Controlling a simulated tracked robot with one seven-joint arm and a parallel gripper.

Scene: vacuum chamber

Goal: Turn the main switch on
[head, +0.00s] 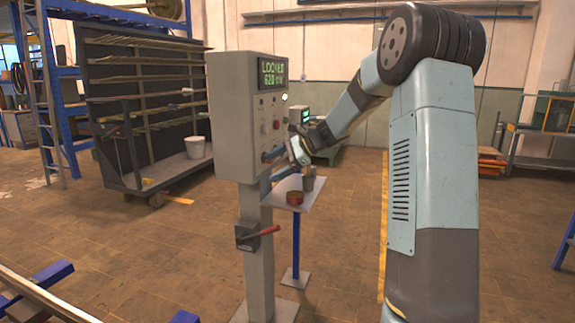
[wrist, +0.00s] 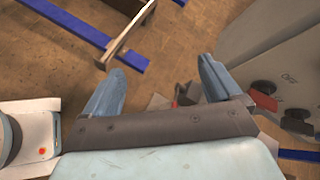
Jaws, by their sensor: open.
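The grey control cabinet (head: 232,115) stands on a post, with a green display reading LOCKED above several knobs and lamps. My gripper (head: 271,167) is by the lower part of its front. In the wrist view, my gripper (wrist: 162,66) is open, with nothing between its fingers. The cabinet face (wrist: 270,40) lies to the right of the fingers there. I cannot tell which control is the main switch.
A small shelf (head: 303,184) beside the post holds a red-brown can (head: 295,198) and a grey cup (head: 309,178). A dark rack (head: 145,120) stands behind left.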

